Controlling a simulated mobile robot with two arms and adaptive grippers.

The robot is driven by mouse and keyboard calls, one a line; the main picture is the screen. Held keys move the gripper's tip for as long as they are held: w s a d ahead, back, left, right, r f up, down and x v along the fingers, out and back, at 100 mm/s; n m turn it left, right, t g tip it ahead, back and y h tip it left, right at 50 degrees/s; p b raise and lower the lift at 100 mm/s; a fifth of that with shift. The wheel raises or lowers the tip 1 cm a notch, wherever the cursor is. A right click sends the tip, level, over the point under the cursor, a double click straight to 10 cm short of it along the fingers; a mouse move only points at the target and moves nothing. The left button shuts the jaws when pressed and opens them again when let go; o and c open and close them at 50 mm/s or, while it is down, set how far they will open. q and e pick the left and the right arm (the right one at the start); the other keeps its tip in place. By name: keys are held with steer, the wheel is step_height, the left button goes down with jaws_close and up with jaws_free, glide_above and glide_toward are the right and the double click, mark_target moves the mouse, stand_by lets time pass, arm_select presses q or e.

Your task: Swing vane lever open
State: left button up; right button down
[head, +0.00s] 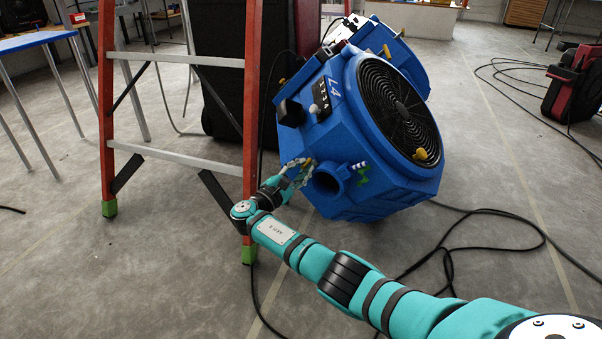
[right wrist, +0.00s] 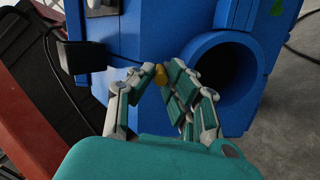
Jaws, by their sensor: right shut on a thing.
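A blue air mover (head: 345,130) with a round black grille stands tilted on the concrete floor. A round blue outlet (head: 328,182) sticks out low on its near side; it also shows in the right wrist view (right wrist: 226,75). The yellow vane lever (right wrist: 160,75) is beside the outlet, between the fingertips of my right gripper (right wrist: 160,80). That gripper is shut on the lever, and the fingers hide part of it. In the head view my right gripper (head: 300,170) reaches the blue housing left of the outlet. My left gripper is not in view.
An orange stepladder (head: 250,110) stands close to the left of my right wrist. Black cables (head: 470,212) lie on the floor at the right. A blue-topped table (head: 35,40) is at the far left. Another blue machine (head: 395,50) is behind the air mover.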

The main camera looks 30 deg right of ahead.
steer(key=shift+s+d+f, duration=0.1)
steer(key=shift+s+d, duration=0.05)
steer(key=c, duration=1.6)
jaws_free()
steer(key=v, duration=1.2)
